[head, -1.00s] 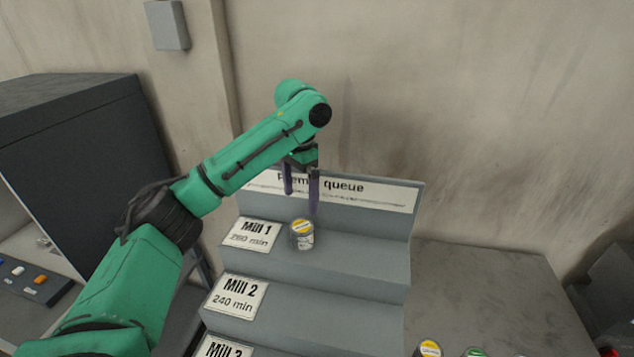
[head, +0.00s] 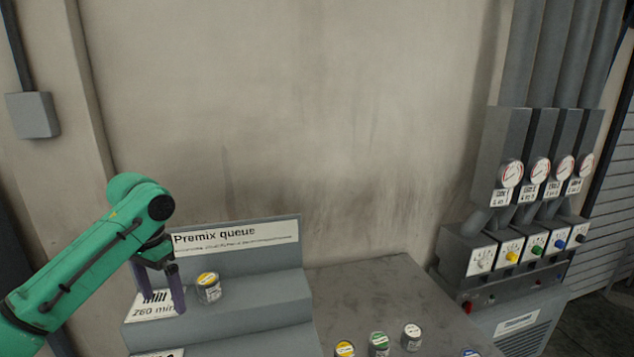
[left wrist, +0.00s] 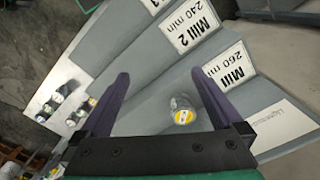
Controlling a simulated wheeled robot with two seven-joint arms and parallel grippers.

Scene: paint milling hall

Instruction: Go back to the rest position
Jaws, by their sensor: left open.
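My left gripper (head: 160,289) is open and empty, above the top step beside the Mill 1 card (head: 154,305). A jar with a yellow lid (head: 208,288) stands upright on the top step of the grey stepped rack (head: 262,291), to the right of the fingers and apart from them. In the left wrist view the open gripper (left wrist: 157,98) shows both purple fingers spread, with the yellow-lidded jar (left wrist: 183,112) visible between them, farther off. My right gripper is not in view.
Several lidded jars, one yellow (head: 345,349), one green (head: 379,343) and one white (head: 412,335), stand on the grey table (head: 375,290). A panel with gauges (head: 510,174) and coloured knobs stands at the right. The wall behind is bare.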

